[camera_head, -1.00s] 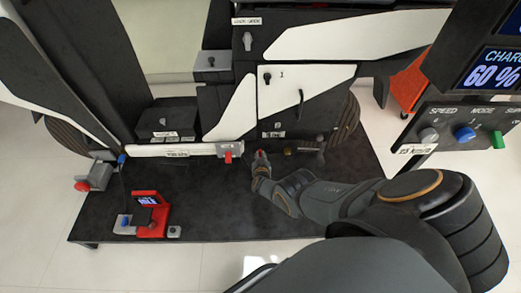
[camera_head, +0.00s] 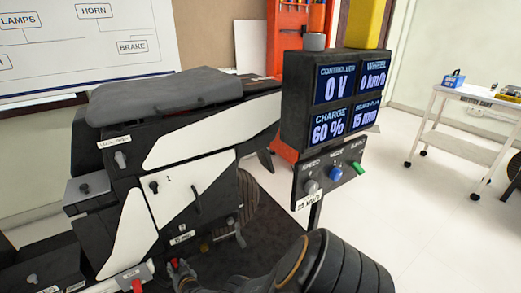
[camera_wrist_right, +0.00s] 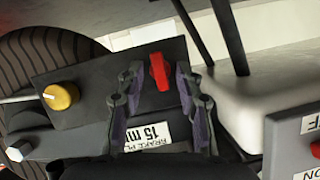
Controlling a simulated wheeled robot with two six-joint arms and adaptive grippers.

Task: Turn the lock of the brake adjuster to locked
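The brake adjuster is a dark block (camera_wrist_right: 95,75) on the rig, with a yellow knob (camera_wrist_right: 61,96) and a red lock lever (camera_wrist_right: 159,72). A label on it (camera_wrist_right: 150,136) reads 15 mm. My right gripper (camera_wrist_right: 158,88) is open, with one finger on each side of the red lever; gaps show on both sides. In the head view, the right gripper (camera_head: 178,272) is low at the rig's front, partly cut off by the bottom edge. My left gripper is not in view.
A display (camera_head: 345,97) reads 60 % charge and 15 mm, with a panel of speed and mode knobs (camera_head: 332,175) below it. Another red lever (camera_head: 133,281) sits left of my gripper. Black and white rig bodywork (camera_head: 190,190) rises behind. A white trolley (camera_head: 465,120) stands at the right.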

